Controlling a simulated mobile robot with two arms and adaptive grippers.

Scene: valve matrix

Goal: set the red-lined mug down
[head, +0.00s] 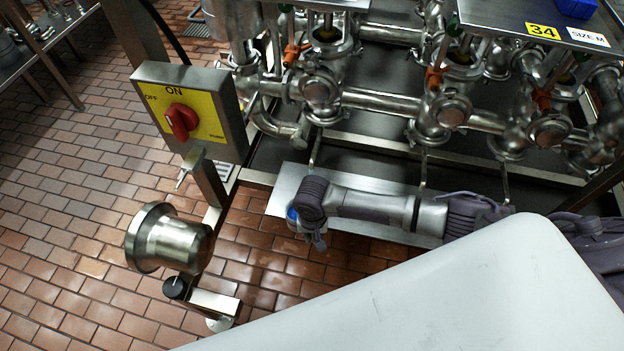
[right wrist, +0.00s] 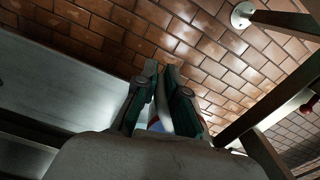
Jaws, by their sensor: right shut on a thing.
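My right gripper (head: 318,240) hangs at the end of my right arm, beside the front edge of a low metal ledge and above the tiled floor. In the right wrist view its two dark green fingers (right wrist: 163,68) point away and stand close together. A small white and blue patch with a trace of red shows low between the fingers; I take it for the red-lined mug (right wrist: 157,126) in their grip. Most of it is hidden by the fingers and gripper body. My left gripper is out of view.
Steel pipes and valves (head: 320,90) stand behind the metal ledge (head: 287,183). A switch box with a red knob (head: 181,119) and a steel bowl-shaped fixture (head: 165,240) stand to the left. Brick-tiled floor (head: 75,200) is open further left.

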